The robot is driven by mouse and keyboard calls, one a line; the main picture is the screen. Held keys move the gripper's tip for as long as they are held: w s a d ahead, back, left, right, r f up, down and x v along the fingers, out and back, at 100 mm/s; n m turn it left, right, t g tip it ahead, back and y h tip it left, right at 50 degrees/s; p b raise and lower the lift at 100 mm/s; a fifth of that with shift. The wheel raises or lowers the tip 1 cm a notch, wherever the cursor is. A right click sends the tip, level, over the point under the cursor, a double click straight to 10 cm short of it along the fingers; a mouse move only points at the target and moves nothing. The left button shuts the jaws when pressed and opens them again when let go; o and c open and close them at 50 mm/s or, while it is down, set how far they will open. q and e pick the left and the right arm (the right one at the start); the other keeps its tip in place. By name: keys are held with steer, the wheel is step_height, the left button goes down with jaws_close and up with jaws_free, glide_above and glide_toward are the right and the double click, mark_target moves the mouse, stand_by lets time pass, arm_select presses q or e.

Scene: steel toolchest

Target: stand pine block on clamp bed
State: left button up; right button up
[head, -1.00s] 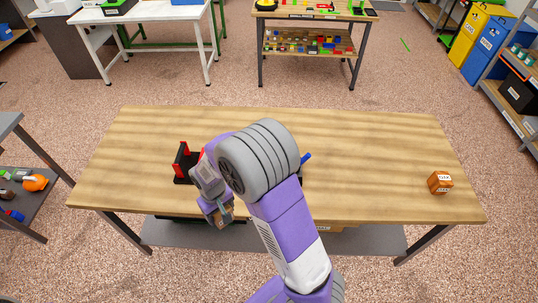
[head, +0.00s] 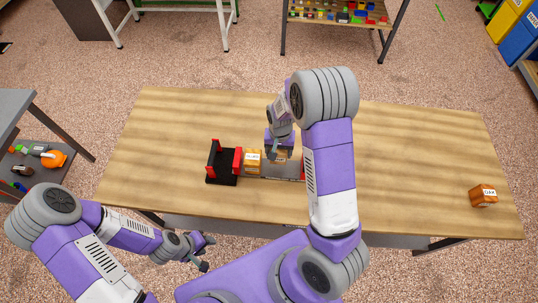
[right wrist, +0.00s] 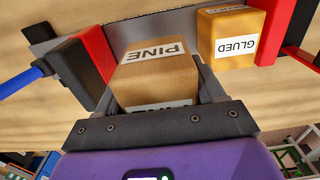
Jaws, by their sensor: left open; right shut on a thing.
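The pine block (right wrist: 155,75), pale wood with a white PINE label, is held between the fingers of my right gripper (head: 280,153). The gripper points down over the clamp bed (head: 268,171), a grey strip between red jaws. In the right wrist view the pine block is between a red jaw (right wrist: 92,55) and the glued block (right wrist: 230,40). The glued block also shows in the head view (head: 252,162), on the bed beside the left jaw (head: 237,160). Whether the pine block touches the bed is unclear. My left gripper (head: 204,254) is open and empty before the table's front edge.
An oak block (head: 483,195) sits at the right end of the wooden table (head: 410,150). A blue clamp handle (right wrist: 25,80) shows in the right wrist view. The table is clear between the clamp and the oak block, apart from my right arm above it.

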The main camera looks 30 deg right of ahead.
mark_target(278, 168)
steer(key=f, duration=0.3)
steer(key=shift+s+f, duration=0.15)
steer(key=shift+s, duration=0.25)
step_height(278, 168, down, 4)
steer(key=shift+f+b, duration=0.25)
steer(key=shift+b, duration=0.15)
steer(key=shift+w, duration=0.15)
arm_select(q)
steer(key=shift+s+f, duration=0.25)
steer(key=shift+f, duration=0.25)
steer(key=shift+f, duration=0.1)
arm_select(e)
steer(key=shift+f, duration=0.15)
steer(key=o, duration=1.2)
steer(key=shift+f, duration=0.1)
